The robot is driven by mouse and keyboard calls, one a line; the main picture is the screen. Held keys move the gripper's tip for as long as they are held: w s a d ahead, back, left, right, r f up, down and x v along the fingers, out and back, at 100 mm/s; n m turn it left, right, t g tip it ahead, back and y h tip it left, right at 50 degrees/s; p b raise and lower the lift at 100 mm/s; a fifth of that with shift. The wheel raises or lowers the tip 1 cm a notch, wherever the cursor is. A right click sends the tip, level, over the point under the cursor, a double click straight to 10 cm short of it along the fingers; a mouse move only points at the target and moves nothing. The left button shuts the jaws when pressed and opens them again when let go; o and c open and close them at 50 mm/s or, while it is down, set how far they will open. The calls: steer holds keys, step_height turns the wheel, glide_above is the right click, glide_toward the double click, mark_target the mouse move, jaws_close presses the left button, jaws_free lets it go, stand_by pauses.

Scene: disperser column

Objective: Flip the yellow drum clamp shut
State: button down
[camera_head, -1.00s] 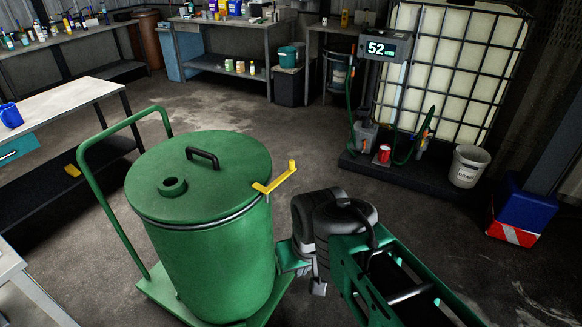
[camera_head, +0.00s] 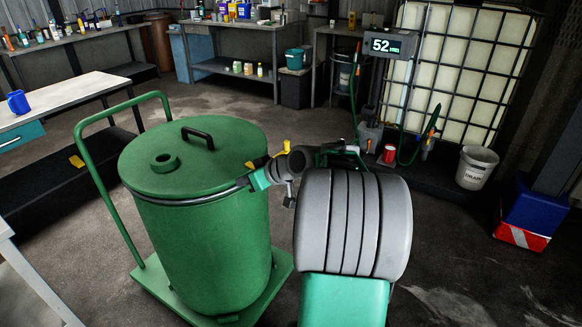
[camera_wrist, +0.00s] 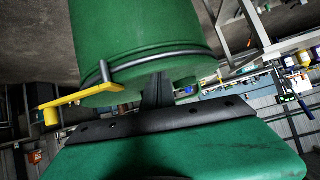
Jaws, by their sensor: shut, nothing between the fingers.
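The green drum (camera_head: 205,240) stands upright with its lid on and a metal ring around the rim. In the wrist view the drum (camera_wrist: 140,35) appears upside down. The yellow clamp (camera_wrist: 80,98) sticks out from the rim to the left there, with an upright knob at its outer end. In the head view, only bits of the clamp (camera_head: 286,146) show behind my gripper (camera_head: 257,180), which hides its middle. My gripper is shut and empty at the drum's right rim. Its dark fingers (camera_wrist: 158,90) reach toward the rim beside the clamp; I cannot tell whether they touch.
The drum stands on a green trolley (camera_head: 150,280) with a tall handle (camera_head: 95,120) at its left. A white-topped table (camera_head: 60,105) stands to the left. A caged tank (camera_head: 460,75) and a white bucket (camera_head: 476,168) stand at the right. The floor behind the drum is clear.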

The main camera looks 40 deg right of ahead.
steer(key=s+d+m+t+h+b, duration=0.15)
steer(key=s+d+t, duration=0.3)
steer(key=d, duration=0.65)
steer(key=s+d+t+h+b, duration=0.1)
steer(key=s+d+t+b, duration=0.3)
steer(key=d, duration=0.8)
steer(key=w+a+g+p, duration=0.1)
steer(key=w+p, duration=0.1)
steer(key=w, duration=1.1)
steer(key=shift+f, duration=0.35)
steer(key=shift+f, duration=0.1)
steer(key=w+b, duration=0.2)
steer(key=shift+w+b, duration=0.1)
steer(key=shift+b, duration=0.3)
